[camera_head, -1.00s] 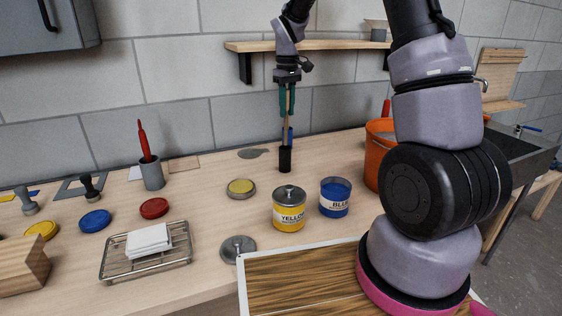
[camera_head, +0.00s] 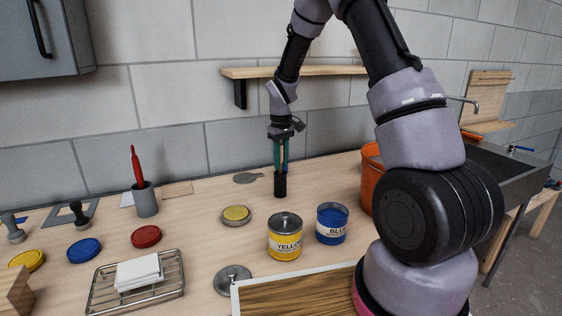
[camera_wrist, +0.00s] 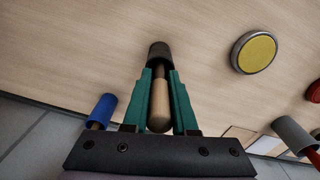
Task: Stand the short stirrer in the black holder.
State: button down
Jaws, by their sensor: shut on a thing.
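The short stirrer (camera_wrist: 158,110) is wooden, with a thick rounded handle and a thinner shaft. My gripper (camera_head: 280,168) is shut on it, its green fingers on either side of the handle in the wrist view (camera_wrist: 159,95). The black holder (camera_head: 280,187) stands on the bench directly below the fingertips; it also shows in the wrist view (camera_wrist: 159,50). The stirrer is about upright and its shaft runs into the holder's mouth. How deep it reaches is hidden.
A blue cylinder (camera_wrist: 104,107) with a wooden piece in it stands close beside the holder. A yellow can (camera_head: 285,242), a blue can (camera_head: 332,228) and an orange bucket (camera_head: 370,185) are to the right. A grey cup (camera_head: 145,202) with a red-handled tool stands left.

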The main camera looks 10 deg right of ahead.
jog(key=shift+f, duration=0.1)
jog(key=c, duration=0.7)
grip_release()
notch_tip(320, 180, up, 12)
jog(key=shift+r, duration=0.1)
jog(key=s+d+r+m+t+y, duration=0.1)
jog(key=s+d+r+m+t, duration=0.25)
jog(key=s+r, duration=0.95)
jog(key=s+d+r+m+t, duration=0.1)
jog(key=s+r+m+t, duration=0.1)
jog(key=s, duration=0.6)
jog(key=s+d+r+m+t+y, duration=0.1)
jog(key=s+m, duration=0.3)
jog(key=s, duration=0.4)
jog(key=shift+r+t, duration=0.35)
jog(key=shift+r, duration=0.1)
